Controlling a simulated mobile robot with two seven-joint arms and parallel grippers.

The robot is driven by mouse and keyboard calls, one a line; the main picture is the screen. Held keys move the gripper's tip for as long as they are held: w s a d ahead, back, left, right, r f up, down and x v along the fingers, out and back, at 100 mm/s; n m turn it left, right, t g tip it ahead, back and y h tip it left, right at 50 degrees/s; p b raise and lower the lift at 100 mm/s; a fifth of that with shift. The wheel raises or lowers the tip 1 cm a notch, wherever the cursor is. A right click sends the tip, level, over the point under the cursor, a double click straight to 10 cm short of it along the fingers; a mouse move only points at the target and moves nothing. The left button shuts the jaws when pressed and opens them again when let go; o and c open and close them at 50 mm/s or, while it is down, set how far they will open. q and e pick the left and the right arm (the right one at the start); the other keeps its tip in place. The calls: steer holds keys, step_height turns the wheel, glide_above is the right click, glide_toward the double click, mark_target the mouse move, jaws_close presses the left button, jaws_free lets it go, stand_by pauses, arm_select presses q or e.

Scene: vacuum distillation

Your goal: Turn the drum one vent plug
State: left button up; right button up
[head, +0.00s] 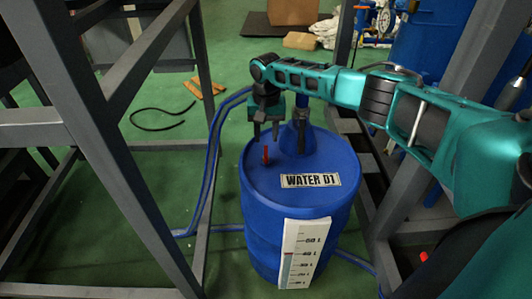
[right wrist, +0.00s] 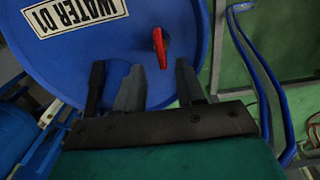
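The blue drum (head: 262,188), labelled WATER 01, stands upright on the floor and also fills much of the right wrist view (right wrist: 65,60). A small red vent plug (head: 265,154) stands on its top. In the right wrist view the red plug (right wrist: 160,48) lies just beyond the fingertips, nearer the right-hand finger. My right gripper (head: 266,136) points down above the plug, its fingers apart and empty. Its fingers also show in the right wrist view (right wrist: 143,75). I see no contact with the plug. My left gripper is not in view.
A blue neck with a dark fitting (head: 299,140) rises from the drum top close to the gripper. A level scale (head: 302,254) is on the drum's front. Grey frame posts (head: 112,150) stand at left, and a blue hose (head: 211,150) runs beside the drum.

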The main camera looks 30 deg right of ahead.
mark_target(266, 152)
step_height(266, 152, down, 5)
steer(key=shift+f+b, duration=0.1)
steer(key=shift+b, duration=0.7)
steer(key=shift+f, duration=0.6)
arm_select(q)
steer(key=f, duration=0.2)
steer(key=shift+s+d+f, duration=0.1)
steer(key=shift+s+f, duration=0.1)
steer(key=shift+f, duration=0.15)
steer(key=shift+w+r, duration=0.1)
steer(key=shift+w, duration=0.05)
arm_select(e)
jaws_close()
